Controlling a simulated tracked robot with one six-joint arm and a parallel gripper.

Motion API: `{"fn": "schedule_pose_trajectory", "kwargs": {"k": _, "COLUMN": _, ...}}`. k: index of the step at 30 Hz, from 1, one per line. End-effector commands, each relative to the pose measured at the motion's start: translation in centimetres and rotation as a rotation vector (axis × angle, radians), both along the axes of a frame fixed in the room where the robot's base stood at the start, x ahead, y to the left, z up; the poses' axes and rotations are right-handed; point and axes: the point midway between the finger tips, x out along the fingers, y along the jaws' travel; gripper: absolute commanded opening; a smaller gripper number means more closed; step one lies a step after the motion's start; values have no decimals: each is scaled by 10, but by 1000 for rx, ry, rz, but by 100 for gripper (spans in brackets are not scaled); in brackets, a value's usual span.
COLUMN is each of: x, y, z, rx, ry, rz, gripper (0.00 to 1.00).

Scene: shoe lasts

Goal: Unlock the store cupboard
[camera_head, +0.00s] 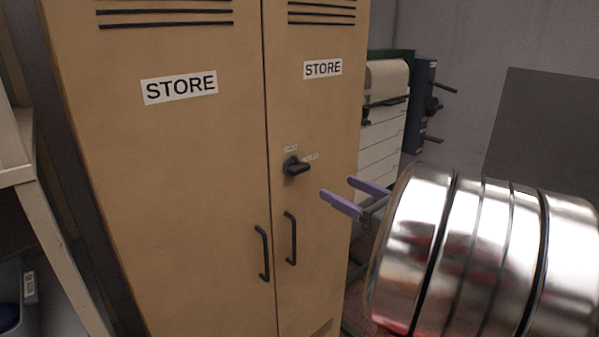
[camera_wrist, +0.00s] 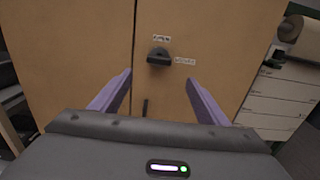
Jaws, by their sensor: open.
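The tan store cupboard (camera_head: 190,160) has two closed doors, each with a STORE label. A black turn knob (camera_head: 296,167) sits on the right door, with one small label above it and one to its right. Its grip points roughly sideways, to the right. The knob also shows in the wrist view (camera_wrist: 158,58), ahead of and between my fingers. My gripper (camera_head: 355,196) is open and empty, with purple fingers, to the right of the knob in the head view. The fingers look apart from the knob. The label wording is too small to read surely.
Black pull handles, left (camera_head: 262,253) and right (camera_head: 290,238), hang below the knob near the door seam. A pale shelf frame (camera_head: 50,220) stands close at the left.

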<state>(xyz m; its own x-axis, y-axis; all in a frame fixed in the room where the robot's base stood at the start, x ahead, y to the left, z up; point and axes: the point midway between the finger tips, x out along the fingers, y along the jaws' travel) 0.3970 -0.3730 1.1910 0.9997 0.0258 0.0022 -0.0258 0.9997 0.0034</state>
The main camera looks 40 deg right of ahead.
Motion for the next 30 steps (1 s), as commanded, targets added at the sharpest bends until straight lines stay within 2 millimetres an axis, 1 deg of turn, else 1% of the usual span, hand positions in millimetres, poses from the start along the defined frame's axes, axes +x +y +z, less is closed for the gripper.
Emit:
{"fn": "schedule_pose_trajectory", "kwargs": {"k": 8, "x": 2, "y": 1, "z": 0, "rx": -2, "ry": 2, "rz": 3, "gripper": 69}}
{"fn": "schedule_pose_trajectory", "kwargs": {"k": 14, "x": 13, "y": 2, "z": 0, "rx": -2, "ry": 1, "rz": 5, "gripper": 69}}
{"fn": "schedule_pose_trajectory", "kwargs": {"k": 20, "x": 38, "y": 3, "z": 0, "rx": -3, "ry": 2, "rz": 5, "gripper": 69}}
{"fn": "schedule_pose_trajectory", "kwargs": {"k": 30, "x": 86, "y": 5, "z": 0, "rx": -3, "ry": 2, "rz": 6, "gripper": 69}}
